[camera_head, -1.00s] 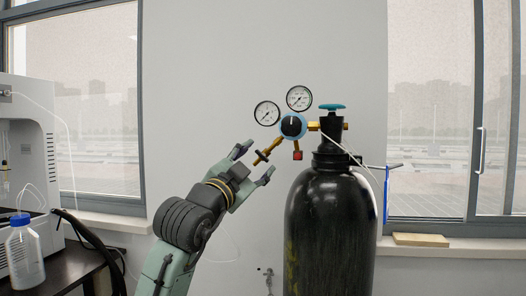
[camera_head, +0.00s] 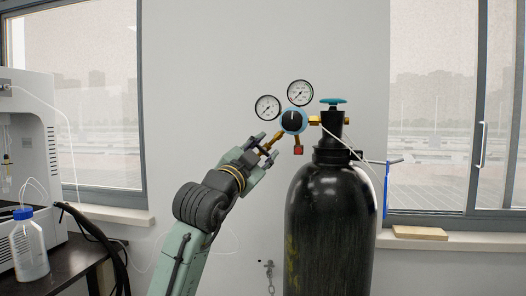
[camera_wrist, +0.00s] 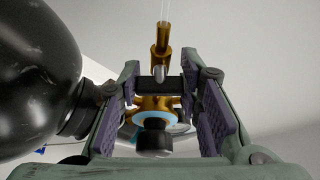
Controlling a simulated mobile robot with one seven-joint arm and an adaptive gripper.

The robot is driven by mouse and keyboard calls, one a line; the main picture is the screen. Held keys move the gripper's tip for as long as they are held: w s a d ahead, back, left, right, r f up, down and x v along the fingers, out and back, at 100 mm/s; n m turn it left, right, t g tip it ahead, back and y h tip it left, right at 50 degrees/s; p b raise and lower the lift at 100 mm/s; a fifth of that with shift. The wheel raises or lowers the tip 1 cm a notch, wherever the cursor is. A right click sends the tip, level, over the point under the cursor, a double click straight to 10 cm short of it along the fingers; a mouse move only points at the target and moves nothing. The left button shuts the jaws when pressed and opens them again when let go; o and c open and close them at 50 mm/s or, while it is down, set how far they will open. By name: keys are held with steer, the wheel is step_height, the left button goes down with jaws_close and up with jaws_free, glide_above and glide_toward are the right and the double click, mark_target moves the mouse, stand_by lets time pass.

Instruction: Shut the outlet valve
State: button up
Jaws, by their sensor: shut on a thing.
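The outlet valve is a small black handle on a brass outlet pipe (camera_head: 271,143) at the lower left of the pressure regulator (camera_head: 293,121). In the wrist view the black handle of the outlet valve (camera_wrist: 173,84) lies crosswise between my fingers, with the brass pipe above it. My gripper (camera_head: 266,147) reaches up from the lower left and is shut on this handle. In the wrist view my gripper (camera_wrist: 166,82) has one finger at each end of the handle. In the head view my fingers mostly hide the handle.
The black gas cylinder (camera_head: 329,225) stands close to the right, topped by a teal handwheel (camera_head: 333,101). Two round gauges (camera_head: 267,108) sit on the regulator. A white machine (camera_head: 28,150) and a blue-capped bottle (camera_head: 28,244) are at the left.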

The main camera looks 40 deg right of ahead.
steer(key=c, duration=0.5)
steer(key=shift+r, duration=0.1)
steer(key=shift+c, duration=0.2)
steer(key=shift+m, duration=0.5)
steer(key=o, duration=1.2)
steer(key=v, duration=1.2)
steer(key=shift+a, duration=0.1)
